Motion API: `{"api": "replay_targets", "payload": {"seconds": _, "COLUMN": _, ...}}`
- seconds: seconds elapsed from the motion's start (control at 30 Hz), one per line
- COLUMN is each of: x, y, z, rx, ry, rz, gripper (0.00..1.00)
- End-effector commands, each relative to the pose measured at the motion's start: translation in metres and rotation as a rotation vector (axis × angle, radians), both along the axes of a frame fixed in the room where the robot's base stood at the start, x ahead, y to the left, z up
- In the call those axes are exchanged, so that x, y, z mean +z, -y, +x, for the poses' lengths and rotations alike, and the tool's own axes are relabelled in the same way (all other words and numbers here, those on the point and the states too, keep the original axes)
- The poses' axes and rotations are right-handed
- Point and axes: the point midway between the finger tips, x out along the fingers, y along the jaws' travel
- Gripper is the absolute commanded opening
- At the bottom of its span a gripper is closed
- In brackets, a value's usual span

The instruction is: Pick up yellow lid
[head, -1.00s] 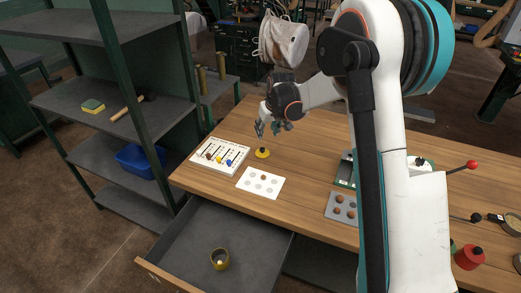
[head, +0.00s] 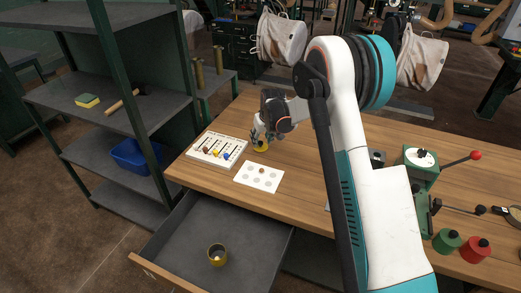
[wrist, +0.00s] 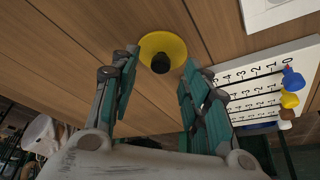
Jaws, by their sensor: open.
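The yellow lid (head: 262,150) is a round disc with a black knob, lying on the wooden workbench (head: 318,178). In the head view my gripper (head: 259,141) is right above it and covers most of it. In the wrist view the lid (wrist: 173,42) shows between the fingertips of my gripper (wrist: 161,58), its dark knob facing the camera. The two fingers are spread apart, one on each side of the knob, with nothing held. I cannot tell whether a finger touches the lid.
A white numbered board with coloured beads (head: 217,148) lies close beside the lid. A white tray with round recesses (head: 259,178) lies in front. A drawer (head: 222,222) stands open below, holding a yellowish pot (head: 217,255). A green machine (head: 419,160) stands at right.

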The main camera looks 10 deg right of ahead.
Motion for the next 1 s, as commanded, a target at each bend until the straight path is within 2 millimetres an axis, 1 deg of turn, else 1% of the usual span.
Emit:
{"api": "replay_targets", "payload": {"seconds": 0.03, "x": -0.0109, "y": -0.0006, "z": 0.0034, "rx": 0.0, "ry": 0.0, "rz": 0.0, "gripper": 0.43}}
{"api": "replay_targets", "payload": {"seconds": 0.1, "x": -0.0172, "y": -0.0012, "z": 0.0062, "rx": 0.0, "ry": 0.0, "rz": 0.0, "gripper": 0.43}}
{"api": "replay_targets", "payload": {"seconds": 0.17, "x": -0.0196, "y": -0.0014, "z": 0.0075, "rx": 0.0, "ry": 0.0, "rz": 0.0, "gripper": 0.43}}
{"api": "replay_targets", "payload": {"seconds": 0.37, "x": -0.0186, "y": -0.0014, "z": 0.0076, "rx": 0.0, "ry": 0.0, "rz": 0.0, "gripper": 0.43}}
{"api": "replay_targets", "payload": {"seconds": 0.4, "x": -0.0184, "y": -0.0014, "z": 0.0076, "rx": 0.0, "ry": 0.0, "rz": 0.0, "gripper": 0.34}}
{"api": "replay_targets", "payload": {"seconds": 0.47, "x": -0.0184, "y": -0.0014, "z": 0.0076, "rx": 0.0, "ry": 0.0, "rz": 0.0, "gripper": 0.2}}
{"api": "replay_targets", "payload": {"seconds": 0.5, "x": -0.0185, "y": -0.0014, "z": 0.0075, "rx": 0.0, "ry": 0.0, "rz": 0.0, "gripper": 0.11}}
{"api": "replay_targets", "payload": {"seconds": 0.53, "x": -0.0185, "y": -0.0014, "z": 0.0075, "rx": 0.0, "ry": 0.0, "rz": 0.0, "gripper": 0.04}}
{"api": "replay_targets", "payload": {"seconds": 0.57, "x": -0.0185, "y": -0.0014, "z": 0.0075, "rx": 0.0, "ry": 0.0, "rz": 0.0, "gripper": 0.02}}
{"api": "replay_targets", "payload": {"seconds": 0.87, "x": -0.0181, "y": -0.0014, "z": 0.0075, "rx": 0.0, "ry": 0.0, "rz": 0.0, "gripper": 0.02}}
{"api": "replay_targets", "payload": {"seconds": 1.0, "x": -0.0133, "y": -0.0014, "z": 0.0075, "rx": 0.0, "ry": 0.0, "rz": 0.0, "gripper": 0.02}}
